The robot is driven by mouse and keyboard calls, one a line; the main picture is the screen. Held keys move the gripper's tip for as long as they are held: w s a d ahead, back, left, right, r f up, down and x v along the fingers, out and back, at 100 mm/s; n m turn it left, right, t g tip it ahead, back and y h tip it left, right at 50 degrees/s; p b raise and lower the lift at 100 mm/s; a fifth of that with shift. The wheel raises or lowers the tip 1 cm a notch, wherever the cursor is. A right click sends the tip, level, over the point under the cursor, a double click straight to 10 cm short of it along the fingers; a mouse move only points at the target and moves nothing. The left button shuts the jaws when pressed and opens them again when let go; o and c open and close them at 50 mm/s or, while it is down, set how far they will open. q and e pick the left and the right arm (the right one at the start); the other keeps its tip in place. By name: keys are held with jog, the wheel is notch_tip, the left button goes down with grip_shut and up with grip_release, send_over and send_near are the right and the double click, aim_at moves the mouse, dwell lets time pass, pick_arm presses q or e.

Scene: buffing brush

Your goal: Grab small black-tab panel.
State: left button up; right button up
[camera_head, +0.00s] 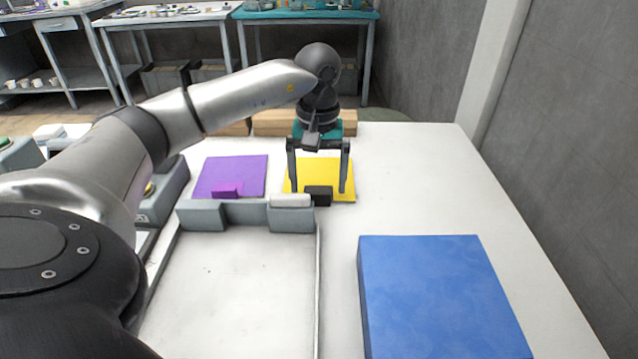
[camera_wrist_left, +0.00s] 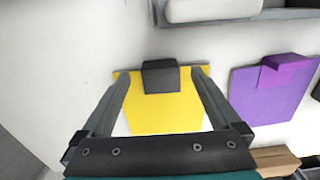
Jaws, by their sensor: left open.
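The small panel with the black tab is a yellow sheet (camera_head: 333,171) lying flat on the white table. Its black tab (camera_head: 318,195) stands at its near edge; in the left wrist view the tab (camera_wrist_left: 160,77) shows between the fingers. My left gripper (camera_head: 319,190) is open above the yellow panel, its two fingers on either side of the tab. In the left wrist view the fingers (camera_wrist_left: 160,84) are apart, with nothing gripped. I cannot tell the exact height of the fingertips above the panel. My right gripper is not in view.
A purple panel (camera_head: 232,176) with a purple tab lies to the left. A grey fixture (camera_head: 240,215) with a white block (camera_head: 290,200) stands just in front. A large blue block (camera_head: 437,290) is at the near right. Wooden blocks (camera_head: 275,122) lie behind.

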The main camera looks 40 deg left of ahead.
pick_arm(q)
jog(key=shift+f, duration=0.95)
jog(key=c, duration=1.5)
